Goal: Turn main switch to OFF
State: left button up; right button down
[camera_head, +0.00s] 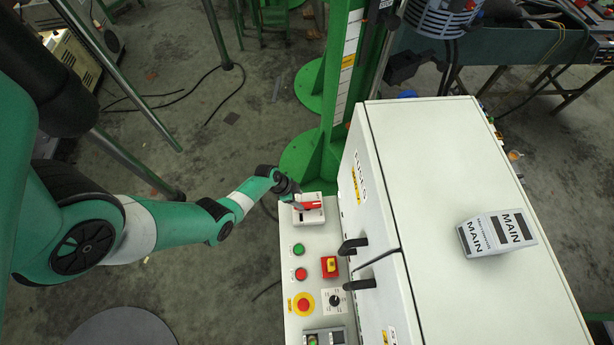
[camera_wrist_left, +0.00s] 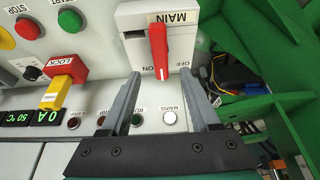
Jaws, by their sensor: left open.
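The main switch is a white box (camera_head: 312,217) with a red handle (camera_head: 309,206) at the top end of the control panel. In the left wrist view the box (camera_wrist_left: 136,22) carries an upside-down MAIN label. The red handle (camera_wrist_left: 158,48) points toward the gripper, its tip between the ON and OFF labels; I cannot tell which position it is in. My left gripper (camera_head: 297,196) is at the switch. In the wrist view my left gripper (camera_wrist_left: 160,76) is open, one fingertip on each side of the handle's end, with gaps. It holds nothing. My right gripper is not in view.
The panel has a green button (camera_head: 298,249), a red button (camera_head: 300,274), a red-yellow lock (camera_head: 329,266) and an emergency stop (camera_head: 303,304). A white cabinet (camera_head: 450,150) with black handles stands right of it. A green column (camera_head: 340,90) stands behind.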

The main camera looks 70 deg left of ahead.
aim_at(307, 204)
pick_arm(q)
jog(key=b+x, duration=0.4)
jog(key=x, duration=0.3)
jog(key=shift+w, duration=0.1)
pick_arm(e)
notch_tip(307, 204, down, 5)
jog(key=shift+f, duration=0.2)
pick_arm(q)
grip_shut()
